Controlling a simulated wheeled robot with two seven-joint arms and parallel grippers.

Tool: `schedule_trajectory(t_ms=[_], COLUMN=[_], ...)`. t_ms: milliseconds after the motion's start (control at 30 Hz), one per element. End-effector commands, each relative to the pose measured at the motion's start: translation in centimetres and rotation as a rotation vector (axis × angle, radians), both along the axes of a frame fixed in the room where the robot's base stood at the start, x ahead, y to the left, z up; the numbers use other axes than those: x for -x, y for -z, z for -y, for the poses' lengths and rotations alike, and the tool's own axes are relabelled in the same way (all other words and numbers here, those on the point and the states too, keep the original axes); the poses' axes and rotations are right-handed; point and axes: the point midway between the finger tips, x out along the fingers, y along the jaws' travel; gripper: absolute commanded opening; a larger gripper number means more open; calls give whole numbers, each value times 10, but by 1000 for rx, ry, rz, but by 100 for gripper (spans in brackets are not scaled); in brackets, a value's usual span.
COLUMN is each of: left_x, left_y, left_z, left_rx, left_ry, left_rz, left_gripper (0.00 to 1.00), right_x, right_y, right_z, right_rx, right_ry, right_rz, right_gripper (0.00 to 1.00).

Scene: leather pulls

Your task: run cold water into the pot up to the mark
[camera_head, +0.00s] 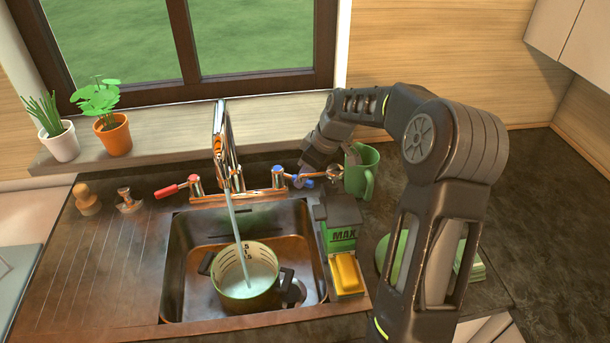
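The pot (236,303), green outside and pale inside with dark marks on its inner wall, stands in the sink basin under the spout. A stream of water (238,225) runs from the copper tap (222,150) into it. Water (262,277) covers the pot's bottom; its exact level against the marks is hard to read. The blue-ended tap lever (299,182) is at the right of the tap, the red-ended lever (168,191) at the left. My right gripper (306,176) is at the blue lever, its fingers too small and hidden to judge. My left gripper is out of view.
A green mug (361,172) stands close beside my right gripper. A box marked MAX (341,238) and a yellow sponge (346,272) sit right of the sink (178,262). A green plate (385,255) is partly behind my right arm. Potted plants (113,135) line the sill.

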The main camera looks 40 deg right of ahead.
Motion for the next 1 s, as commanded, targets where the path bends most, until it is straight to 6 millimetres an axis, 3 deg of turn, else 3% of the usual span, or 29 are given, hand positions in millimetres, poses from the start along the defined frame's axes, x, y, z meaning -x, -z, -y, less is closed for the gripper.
schedule_trajectory(t_ms=[100, 467, 1000], left_x=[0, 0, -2], left_y=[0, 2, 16], left_z=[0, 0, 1], left_rx=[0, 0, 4], left_ry=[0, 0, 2], left_rz=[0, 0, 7], left_gripper=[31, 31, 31], right_x=[0, 2, 27], right_y=[1, -4, -69], right_z=[-1, 0, 11], right_rx=[-1, -1, 0], right_ry=[-2, -3, -1], right_rz=[-2, -1, -1], right_gripper=[37, 37, 37])
